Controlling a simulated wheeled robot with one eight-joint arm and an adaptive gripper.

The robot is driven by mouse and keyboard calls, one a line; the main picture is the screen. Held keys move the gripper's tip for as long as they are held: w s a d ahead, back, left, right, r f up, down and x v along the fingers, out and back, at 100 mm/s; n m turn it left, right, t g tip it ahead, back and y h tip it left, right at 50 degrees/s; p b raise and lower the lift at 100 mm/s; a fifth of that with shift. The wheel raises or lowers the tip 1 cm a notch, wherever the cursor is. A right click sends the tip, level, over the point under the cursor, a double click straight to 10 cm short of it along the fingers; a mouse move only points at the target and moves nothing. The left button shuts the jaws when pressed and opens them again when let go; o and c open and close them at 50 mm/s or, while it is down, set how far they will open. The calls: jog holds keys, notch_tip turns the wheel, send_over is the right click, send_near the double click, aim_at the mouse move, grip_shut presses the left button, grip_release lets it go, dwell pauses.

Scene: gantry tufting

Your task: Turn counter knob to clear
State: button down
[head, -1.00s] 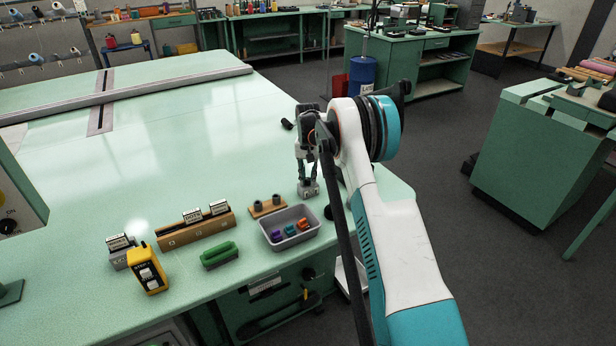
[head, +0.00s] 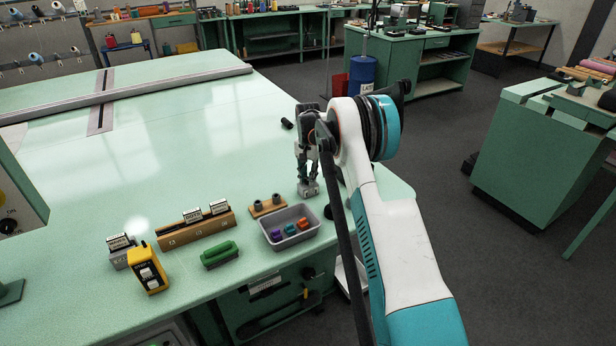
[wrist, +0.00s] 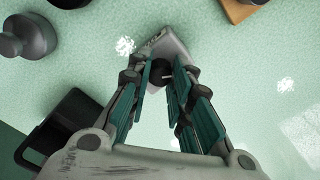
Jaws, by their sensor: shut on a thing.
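The counter (head: 308,190) is a small grey box on the pale green table, near its right front corner. In the wrist view its grey body (wrist: 174,46) lies just beyond my fingertips, and its dark round knob (wrist: 160,74) shows between them. My gripper (head: 307,179) points down over the counter. In the wrist view my gripper (wrist: 163,80) has its fingers closed in on the knob from both sides. The counter's display cannot be read, and the fingers partly hide the knob.
A grey tray (head: 265,228) with small coloured pieces stands close by at the front left. The table's middle is mostly clear.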

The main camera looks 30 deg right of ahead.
jog(key=c, duration=1.4)
grip_release()
jog(key=shift+r, duration=0.1)
notch_tip(320, 180, up, 12)
jog(key=shift+f, duration=0.1)
